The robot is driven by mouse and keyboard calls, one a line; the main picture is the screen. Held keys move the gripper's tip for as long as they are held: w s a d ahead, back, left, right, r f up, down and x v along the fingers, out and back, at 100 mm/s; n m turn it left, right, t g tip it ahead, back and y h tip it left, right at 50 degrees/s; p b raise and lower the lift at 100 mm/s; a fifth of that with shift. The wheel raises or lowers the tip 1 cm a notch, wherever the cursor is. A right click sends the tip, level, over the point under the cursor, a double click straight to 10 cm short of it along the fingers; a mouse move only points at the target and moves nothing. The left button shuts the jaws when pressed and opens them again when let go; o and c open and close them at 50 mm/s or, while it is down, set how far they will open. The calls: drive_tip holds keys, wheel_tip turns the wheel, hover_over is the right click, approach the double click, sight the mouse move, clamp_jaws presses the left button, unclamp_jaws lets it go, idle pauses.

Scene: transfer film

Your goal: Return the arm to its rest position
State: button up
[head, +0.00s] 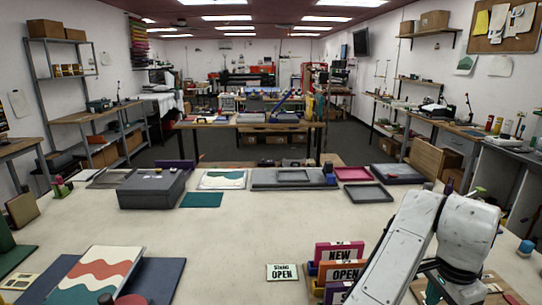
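My white arm rises from the bottom right of the head view, folded at its elbow, over the right front of the pale worktable (235,240). No gripper fingers can be made out; the arm's far end is lost behind its own links and the lower frame edge. Just left of the arm, upright coloured signs reading NEW (339,253) and OPEN (343,272) stand in a row, partly covered by it.
A grey box (151,188), a wavy-patterned print (222,180) and dark trays (368,193) line the table's far side. Another wavy print (97,272) lies on a blue board at front left. The table's middle is clear. A brown board (428,161) stands at the back right.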

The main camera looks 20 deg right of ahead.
drive_tip(key=s+d+f+n+t+h, duration=0.15)
drive_tip(key=s+f+n+h, duration=0.3)
drive_tip(key=f+n, duration=0.5)
drive_tip(key=s+a+f+n+y, duration=0.3)
drive_tip(key=s+a+f+n, duration=0.2)
drive_tip(key=a, duration=0.4)
drive_tip(key=s+a+f+n+y, duration=0.3)
drive_tip(key=s+a+f+n, duration=0.1)
drive_tip(key=s+a+f, duration=0.4)
drive_tip(key=shift+s+a+f+n+g, duration=0.25)
drive_tip(key=shift+s+a+n+g, duration=0.15)
drive_tip(key=shift+s, duration=0.3)
